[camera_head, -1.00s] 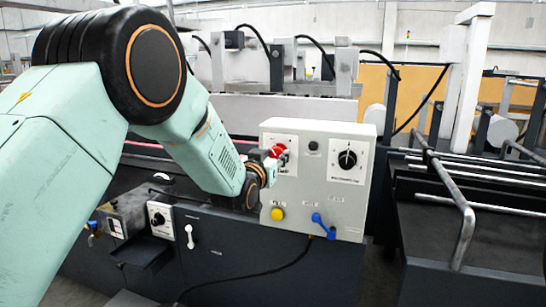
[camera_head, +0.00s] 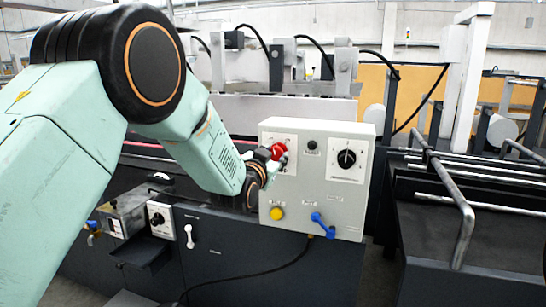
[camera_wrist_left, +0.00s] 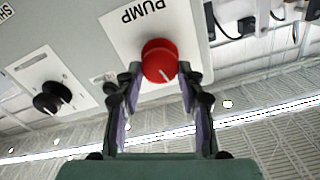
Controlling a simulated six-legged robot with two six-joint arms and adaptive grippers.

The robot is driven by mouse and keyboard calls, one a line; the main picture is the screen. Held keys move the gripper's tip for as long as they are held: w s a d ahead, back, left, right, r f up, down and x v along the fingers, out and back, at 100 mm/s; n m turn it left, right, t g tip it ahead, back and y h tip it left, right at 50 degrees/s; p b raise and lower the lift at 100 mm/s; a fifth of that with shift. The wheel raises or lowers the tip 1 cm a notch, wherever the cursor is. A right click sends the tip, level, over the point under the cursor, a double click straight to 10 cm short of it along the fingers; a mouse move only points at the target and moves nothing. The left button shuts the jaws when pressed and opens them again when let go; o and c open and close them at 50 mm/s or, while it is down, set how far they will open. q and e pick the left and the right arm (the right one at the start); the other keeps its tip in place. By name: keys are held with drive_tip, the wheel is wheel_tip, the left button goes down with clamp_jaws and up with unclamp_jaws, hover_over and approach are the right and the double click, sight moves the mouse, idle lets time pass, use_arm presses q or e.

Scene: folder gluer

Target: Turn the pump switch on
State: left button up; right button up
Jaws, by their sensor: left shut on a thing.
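The pump switch is a red round knob (camera_head: 279,150) on a white plate at the upper left of the grey control box (camera_head: 345,205). In the left wrist view the red knob (camera_wrist_left: 159,58) sits under an upside-down PUMP label, and its white mark points down and slightly right in the picture. My left gripper (camera_wrist_left: 161,76) has one finger on each side of the knob and is shut on it. In the head view my left gripper (camera_head: 275,160) reaches the knob from the left and partly covers its plate. My right gripper is not in view.
The box also carries a black rotary knob (camera_head: 347,158), a small black button (camera_head: 312,145), a yellow button (camera_head: 277,213) and a blue lever (camera_head: 323,226). A metal rail (camera_head: 450,190) stands to the right. Free space lies in front of the box.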

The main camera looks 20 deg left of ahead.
use_arm(q)
drive_tip(key=m, duration=0.5)
drive_tip(key=shift+d+m+b, duration=0.1)
drive_tip(key=shift+m+b, duration=0.2)
drive_tip(key=shift+m, duration=2.3)
drive_tip(key=o, duration=1.1)
drive_tip(key=shift+w+f, duration=0.15)
drive_tip(key=shift+o, duration=0.2)
drive_tip(key=s, duration=1.2)
drive_tip(key=shift+s, duration=0.15)
drive_tip(key=shift+a, duration=0.2)
